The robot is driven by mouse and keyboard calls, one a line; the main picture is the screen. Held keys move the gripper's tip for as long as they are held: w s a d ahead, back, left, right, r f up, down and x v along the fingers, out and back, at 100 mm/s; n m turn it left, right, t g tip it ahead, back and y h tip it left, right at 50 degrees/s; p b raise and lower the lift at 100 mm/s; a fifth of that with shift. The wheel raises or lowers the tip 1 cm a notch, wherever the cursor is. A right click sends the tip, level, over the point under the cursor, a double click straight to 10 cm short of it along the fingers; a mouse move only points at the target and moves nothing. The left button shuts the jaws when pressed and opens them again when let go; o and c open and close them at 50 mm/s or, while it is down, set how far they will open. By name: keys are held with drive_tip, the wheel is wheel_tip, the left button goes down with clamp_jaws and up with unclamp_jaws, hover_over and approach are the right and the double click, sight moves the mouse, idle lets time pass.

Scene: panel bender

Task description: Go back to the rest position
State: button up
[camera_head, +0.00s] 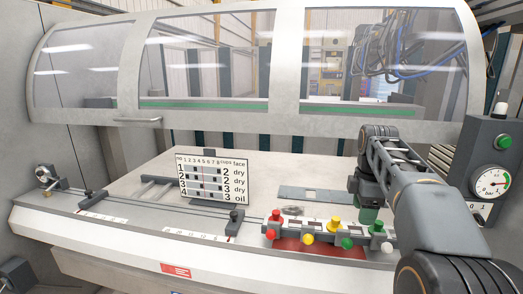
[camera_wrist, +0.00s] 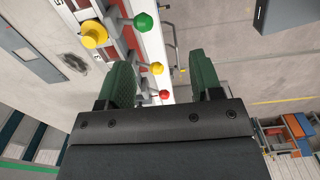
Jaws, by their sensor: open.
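My gripper (camera_wrist: 162,85) is open, with its two green fingers spread apart and nothing held between them in the wrist view. In the head view my gripper (camera_head: 368,214) hangs at the right end of the control block (camera_head: 320,251), partly hidden by my arm. The block carries a red knob (camera_head: 276,216), a yellow knob (camera_head: 334,224), a green knob (camera_head: 347,243) and a white knob (camera_head: 387,247). In the wrist view a green knob (camera_wrist: 143,22), a yellow knob (camera_wrist: 157,68) and a red knob (camera_wrist: 164,94) show beyond and between the fingers. I cannot tell any contact.
The machine table (camera_head: 140,185) has a chart board (camera_head: 212,180) standing on it and a flat metal plate (camera_head: 312,194) lying on it. A raised clear guard (camera_head: 205,60) spans above. A pressure gauge (camera_head: 491,183) stands at the right. The left tabletop has free room.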

wheel_tip(320, 180, down, 8)
drive_tip(key=s+a+m+t, duration=0.1)
drive_tip(key=a+m, duration=0.1)
drive_tip(key=m, duration=0.9)
drive_tip(key=s+a+f+m+t, duration=0.1)
drive_tip(key=s+a+f+m, duration=0.1)
drive_tip(key=s, duration=0.5)
drive_tip(key=s+a+f+m+t, duration=0.2)
drive_tip(key=s+a+f, duration=0.3)
drive_tip(key=s, duration=0.2)
drive_tip(key=shift+s+a+m, duration=0.25)
drive_tip(key=shift+a+m, duration=0.05)
